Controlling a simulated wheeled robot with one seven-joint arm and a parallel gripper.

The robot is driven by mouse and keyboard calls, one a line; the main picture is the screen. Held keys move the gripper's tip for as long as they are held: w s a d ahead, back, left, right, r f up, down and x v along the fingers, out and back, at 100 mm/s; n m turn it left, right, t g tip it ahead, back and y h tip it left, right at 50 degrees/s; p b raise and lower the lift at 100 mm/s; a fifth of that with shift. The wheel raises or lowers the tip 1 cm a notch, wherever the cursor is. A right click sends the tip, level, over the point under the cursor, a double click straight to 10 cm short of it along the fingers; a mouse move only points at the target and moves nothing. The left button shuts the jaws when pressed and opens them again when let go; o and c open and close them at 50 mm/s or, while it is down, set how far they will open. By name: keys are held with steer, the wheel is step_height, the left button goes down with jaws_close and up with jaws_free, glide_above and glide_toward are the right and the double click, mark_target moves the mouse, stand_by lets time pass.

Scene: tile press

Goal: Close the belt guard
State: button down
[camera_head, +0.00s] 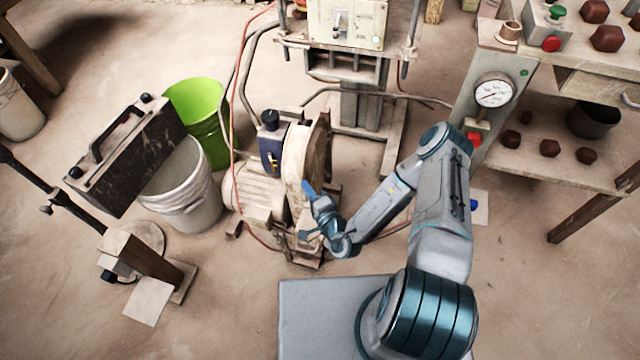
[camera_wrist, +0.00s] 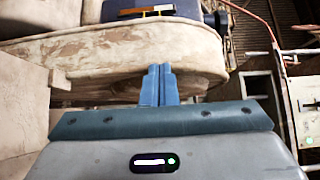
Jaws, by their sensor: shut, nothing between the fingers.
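The belt guard appears to be the worn, cream-coloured, round-ended cover (camera_head: 297,156) standing beside the motor at the foot of the press. In the wrist view its rounded, dirt-stained side (camera_wrist: 120,55) stretches across the picture. My gripper (camera_head: 308,188) is at the near side of this cover, low down. In the wrist view its two blue fingers (camera_wrist: 159,72) are pressed together with nothing between them. The fingertips overlap the cover's edge in the picture; I cannot tell whether they touch it. The cover's hinge and any latch are not clear.
The motor (camera_head: 252,197) and a dark blue box (camera_head: 272,150) sit left of the cover. A white bucket (camera_head: 187,205) and a green bucket (camera_head: 200,105) stand further left. A red hose (camera_head: 236,105) runs past the motor. Floor in front is partly clear.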

steer(key=s+a+p, duration=0.2)
steer(key=s+p, duration=0.1)
steer(key=s, duration=0.6)
steer(key=shift+a, duration=0.25)
